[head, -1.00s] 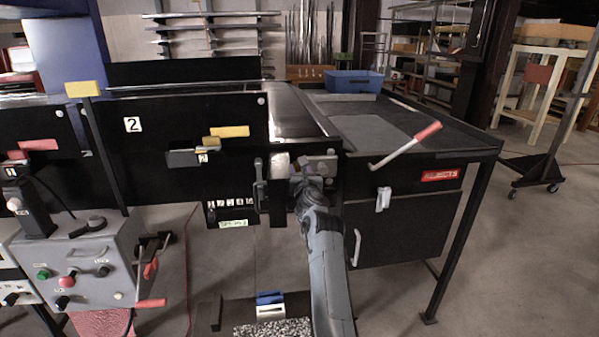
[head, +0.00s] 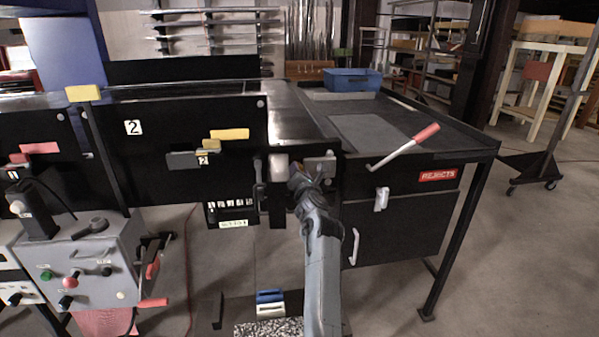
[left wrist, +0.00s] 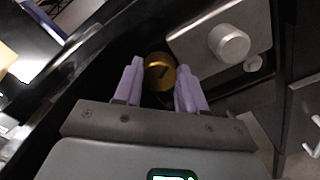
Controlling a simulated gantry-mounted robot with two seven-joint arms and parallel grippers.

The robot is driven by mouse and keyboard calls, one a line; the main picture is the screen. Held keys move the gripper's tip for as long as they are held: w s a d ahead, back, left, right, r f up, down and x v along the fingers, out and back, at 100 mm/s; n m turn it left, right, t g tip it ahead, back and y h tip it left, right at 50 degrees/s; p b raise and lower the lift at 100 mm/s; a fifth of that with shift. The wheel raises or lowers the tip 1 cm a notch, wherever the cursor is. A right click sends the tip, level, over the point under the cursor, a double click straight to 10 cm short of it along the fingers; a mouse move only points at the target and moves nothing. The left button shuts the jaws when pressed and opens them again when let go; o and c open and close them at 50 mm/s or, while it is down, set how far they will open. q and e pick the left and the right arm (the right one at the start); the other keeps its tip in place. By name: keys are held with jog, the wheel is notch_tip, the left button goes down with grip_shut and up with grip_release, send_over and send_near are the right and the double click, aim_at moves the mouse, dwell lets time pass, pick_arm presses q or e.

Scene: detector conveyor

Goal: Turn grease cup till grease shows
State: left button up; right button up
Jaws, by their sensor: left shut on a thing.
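The brass grease cup (left wrist: 160,72) shows in the left wrist view as a round gold cap with a dark mark on its face. My left gripper (left wrist: 159,70) has its two pale purple fingers on either side of the cup and is shut on it. The cup's lower rim and sides are partly hidden by shadow and the fingers. In the head view my left gripper (head: 298,178) reaches up to the conveyor's front near the bearing end, and it hides the cup there. My right gripper is in neither view.
A grey block with a round knob (left wrist: 229,43) sits close right of the cup. The rejects table (head: 470,150), with a red-handled lever (head: 405,147) and a blue bin (head: 352,80), stands to the right. A grey control box (head: 90,262) stands at left.

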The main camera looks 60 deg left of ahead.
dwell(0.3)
pick_arm(q)
jog(key=o, duration=1.1)
jog(key=shift+c, duration=0.2)
jog(key=v, duration=1)
jog(key=shift+s+d+p, duration=0.15)
jog(key=shift+d+p, duration=0.25)
jog(key=shift+m, duration=0.5)
